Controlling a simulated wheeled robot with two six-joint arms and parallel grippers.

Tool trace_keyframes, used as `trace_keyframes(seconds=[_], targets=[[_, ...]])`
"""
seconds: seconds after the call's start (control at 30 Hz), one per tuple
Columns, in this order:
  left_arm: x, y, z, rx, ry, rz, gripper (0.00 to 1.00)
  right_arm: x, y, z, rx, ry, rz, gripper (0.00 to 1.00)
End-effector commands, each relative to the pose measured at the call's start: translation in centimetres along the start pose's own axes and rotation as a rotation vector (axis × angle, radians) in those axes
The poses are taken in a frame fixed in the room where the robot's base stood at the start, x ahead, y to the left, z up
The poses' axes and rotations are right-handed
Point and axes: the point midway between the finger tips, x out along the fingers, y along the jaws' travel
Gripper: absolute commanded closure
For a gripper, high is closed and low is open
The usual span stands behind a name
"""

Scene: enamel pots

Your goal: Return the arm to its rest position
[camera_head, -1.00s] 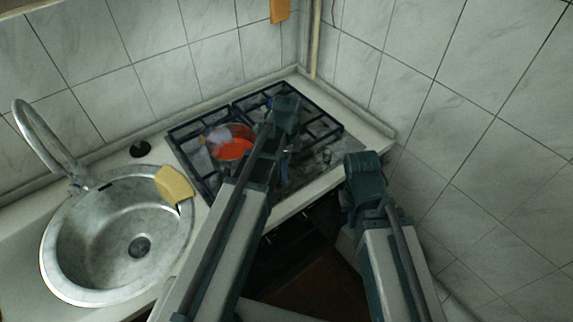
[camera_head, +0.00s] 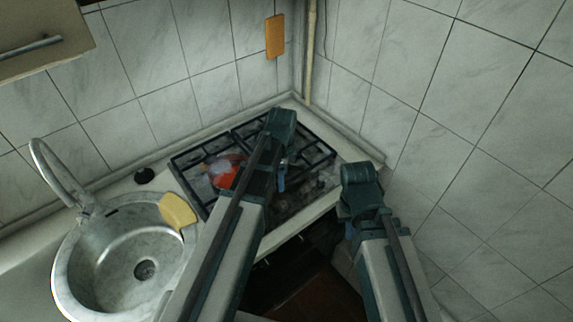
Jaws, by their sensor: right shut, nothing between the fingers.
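My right arm comes up from the bottom right, its bent dark green joint beside the counter's right end. My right gripper (camera_head: 350,231) shows only as a small bluish part below that joint, mostly hidden by the arm; it is shut and empty. My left arm reaches up the middle over the stove. My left gripper (camera_head: 282,182) shows only as a small part beside the arm, and its fingers cannot be made out. A red-orange pot (camera_head: 223,176) is on the left of the stove, partly hidden by my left arm.
The black-grated gas stove (camera_head: 325,160) fills the counter corner against tiled walls. A round metal sink (camera_head: 85,290) with a curved tap (camera_head: 55,165) is at left, a yellow sponge (camera_head: 177,211) on its rim. An orange board (camera_head: 274,36) hangs on the wall. A cabinet (camera_head: 40,35) is upper left.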

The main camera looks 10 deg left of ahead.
Motion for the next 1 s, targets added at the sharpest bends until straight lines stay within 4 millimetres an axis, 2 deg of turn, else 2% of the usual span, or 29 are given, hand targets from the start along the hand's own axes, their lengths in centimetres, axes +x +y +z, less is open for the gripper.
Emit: trace_keyframes(seconds=[0.2, 0.33, 0.47, 0.7, 0.83, 1.0], targets=[[0.1, 0.1, -0.1, -0.004, 0.0, 0.0, 0.27, 0.1, 0.0, 0.0, 0.0, 0.0, 0.0, 1.0], [0.7, 1.5, -1.1, -0.084, -0.008, 0.003, 0.27, 0.7, -0.1, 0.0, 0.0, 0.0, 0.0, 1.0], [1.9, 4.7, -3.4, -0.289, -0.029, 0.005, 0.27, 1.9, -0.2, -0.1, 0.0, 0.0, 0.0, 1.0], [3.8, 11.0, -7.0, -0.749, -0.077, -0.013, 0.27, 3.9, -0.4, -0.2, -0.001, 0.0, 0.0, 1.0], [4.5, 13.5, -8.0, -0.941, -0.093, -0.03, 0.27, 4.6, -0.4, -0.3, -0.001, 0.0, 0.0, 1.0], [4.9, 15.2, -8.7, -1.089, -0.104, -0.047, 0.27, 5.0, -0.5, -0.3, -0.001, 0.0, 0.001, 1.0]])
